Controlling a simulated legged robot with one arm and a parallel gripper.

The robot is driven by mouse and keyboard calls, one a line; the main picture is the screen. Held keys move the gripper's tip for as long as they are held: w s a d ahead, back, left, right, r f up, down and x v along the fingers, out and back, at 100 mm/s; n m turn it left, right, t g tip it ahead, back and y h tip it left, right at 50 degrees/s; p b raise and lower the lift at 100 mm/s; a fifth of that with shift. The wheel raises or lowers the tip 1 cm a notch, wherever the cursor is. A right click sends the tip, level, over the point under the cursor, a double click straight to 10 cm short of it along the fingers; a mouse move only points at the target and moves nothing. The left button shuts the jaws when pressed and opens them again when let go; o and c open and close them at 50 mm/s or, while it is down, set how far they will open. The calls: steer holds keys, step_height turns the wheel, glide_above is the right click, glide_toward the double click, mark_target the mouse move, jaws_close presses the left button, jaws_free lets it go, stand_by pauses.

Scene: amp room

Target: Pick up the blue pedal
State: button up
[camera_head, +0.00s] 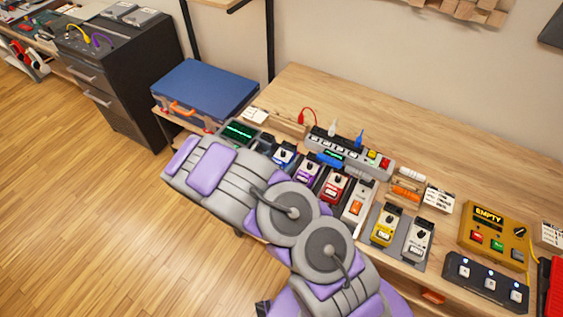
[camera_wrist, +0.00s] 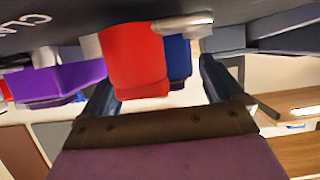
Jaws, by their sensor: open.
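The blue pedal (camera_head: 284,157) stands in the row of pedals on the wooden table in the head view, left of a purple pedal (camera_head: 308,170). My arm crosses in front of the row and partly covers its near side. In the wrist view, my gripper (camera_wrist: 155,78) shows two dark fingers, spread apart and holding nothing. A red block-like thing (camera_wrist: 135,60) shows between the fingers, with a blue thing (camera_wrist: 179,60) partly hidden just behind it. A purple thing (camera_wrist: 55,82) is to their left. My gripper's fingers cannot be made out in the head view.
A red pedal (camera_head: 334,187), a yellow pedal (camera_head: 386,228) and a power strip (camera_head: 350,152) crowd the table. A blue case (camera_head: 208,88) lies to the left, near a dark drawer cabinet (camera_head: 118,70). The table's back strip (camera_head: 400,120) and the floor (camera_head: 80,220) are clear.

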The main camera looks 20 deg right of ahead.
steer(key=shift+x, duration=0.85)
steer(key=shift+c, duration=0.2)
steer(key=c, duration=1.3)
